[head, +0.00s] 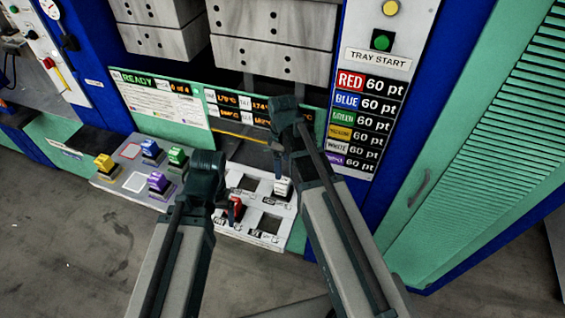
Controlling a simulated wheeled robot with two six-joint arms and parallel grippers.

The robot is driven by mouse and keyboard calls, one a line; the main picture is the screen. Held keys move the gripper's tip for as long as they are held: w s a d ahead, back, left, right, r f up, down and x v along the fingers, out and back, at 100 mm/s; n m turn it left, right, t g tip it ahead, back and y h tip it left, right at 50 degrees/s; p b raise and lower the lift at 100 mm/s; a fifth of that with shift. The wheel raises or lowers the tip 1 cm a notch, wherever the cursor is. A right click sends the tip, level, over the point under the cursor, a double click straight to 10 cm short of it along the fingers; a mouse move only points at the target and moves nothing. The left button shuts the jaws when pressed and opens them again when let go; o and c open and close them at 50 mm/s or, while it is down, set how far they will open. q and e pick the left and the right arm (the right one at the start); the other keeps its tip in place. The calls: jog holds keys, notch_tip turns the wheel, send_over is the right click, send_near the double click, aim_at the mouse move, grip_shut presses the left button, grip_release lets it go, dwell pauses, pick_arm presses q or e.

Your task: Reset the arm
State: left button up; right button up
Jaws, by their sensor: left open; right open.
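My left arm comes up from the bottom, and its dark gripper (218,188) is over the gap between the grey panel and the white tray. My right arm reaches farther up, with its gripper (277,147) in front of the press opening. Both grippers are open, and I see nothing held; their fingertips are small and partly hidden. A red block (237,208) and a white block (282,187) are at the white tray (262,237), which has square openings. The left gripper and its arm partly cover the tray's left side.
Yellow (104,162), blue (151,149), green (177,157) and purple (159,182) blocks stand on the grey panel (130,151). The press blocks (270,55) hang above. A price panel with a green button (382,41) is at right. The floor (60,250) at lower left is clear.

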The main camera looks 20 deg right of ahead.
aim_at(283, 182)
jog(key=shift+f, duration=0.1)
notch_tip(283, 182, down, 12)
jog(key=b, duration=1.2)
notch_tip(283, 182, up, 13)
jog(key=p, duration=1.3)
notch_tip(283, 182, down, 13)
jog(key=b, duration=1.3)
jog(key=shift+f+b, duration=0.2)
jog(key=shift+b, duration=0.1)
notch_tip(283, 182, up, 11)
jog(key=p, duration=1)
jog(key=shift+f+p, duration=0.1)
jog(key=shift+p, duration=0.3)
jog(key=shift+s+f, duration=0.1)
jog(key=shift+f, duration=0.1)
jog(key=shift+s, duration=0.1)
